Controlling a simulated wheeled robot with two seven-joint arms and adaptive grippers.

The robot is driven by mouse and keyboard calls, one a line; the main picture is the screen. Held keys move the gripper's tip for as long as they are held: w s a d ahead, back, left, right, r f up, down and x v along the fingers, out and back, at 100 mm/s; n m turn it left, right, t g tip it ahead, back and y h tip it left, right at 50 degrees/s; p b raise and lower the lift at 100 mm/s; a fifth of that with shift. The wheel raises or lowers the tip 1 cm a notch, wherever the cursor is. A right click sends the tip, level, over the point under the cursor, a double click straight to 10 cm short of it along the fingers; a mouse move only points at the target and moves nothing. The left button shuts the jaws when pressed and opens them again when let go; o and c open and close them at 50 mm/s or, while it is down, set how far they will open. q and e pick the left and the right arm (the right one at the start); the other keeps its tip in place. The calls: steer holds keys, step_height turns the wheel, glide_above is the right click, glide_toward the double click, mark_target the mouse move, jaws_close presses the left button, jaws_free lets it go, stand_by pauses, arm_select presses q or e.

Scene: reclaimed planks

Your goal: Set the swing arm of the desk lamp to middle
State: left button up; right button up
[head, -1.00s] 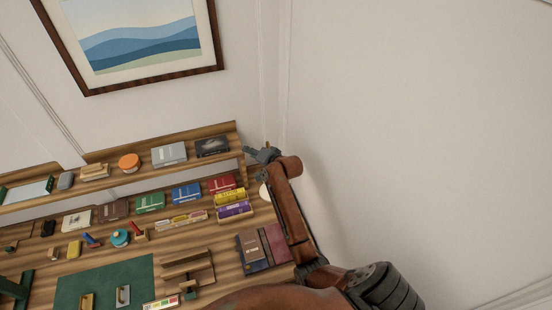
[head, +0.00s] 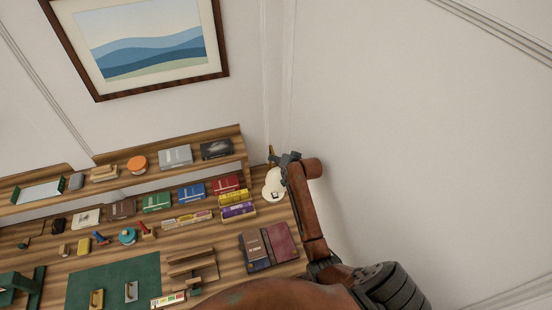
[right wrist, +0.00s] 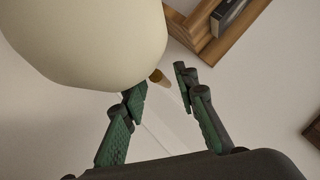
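The desk lamp's cream shade (head: 273,186) is at the right end of the desk, beside my right forearm, in the head view. In the right wrist view the shade (right wrist: 85,35) fills the upper left. A small brass-coloured rod end (right wrist: 158,76) shows just right of it; a brass tip (head: 271,151) also shows in the head view. My right gripper (right wrist: 160,84) is open, its green fingers on either side of the rod end in the picture. I cannot tell whether they touch it. The lamp's base and most of its swing arm are hidden.
A wooden shelf (head: 120,188) with books and small items runs left of the lamp. Dark books (head: 268,246) lie on the desk (head: 232,268) below. A bare white wall (head: 430,150) is to the right. A framed picture (head: 150,45) hangs above.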

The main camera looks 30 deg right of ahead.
steer(key=shift+x, duration=0.85)
jaws_close()
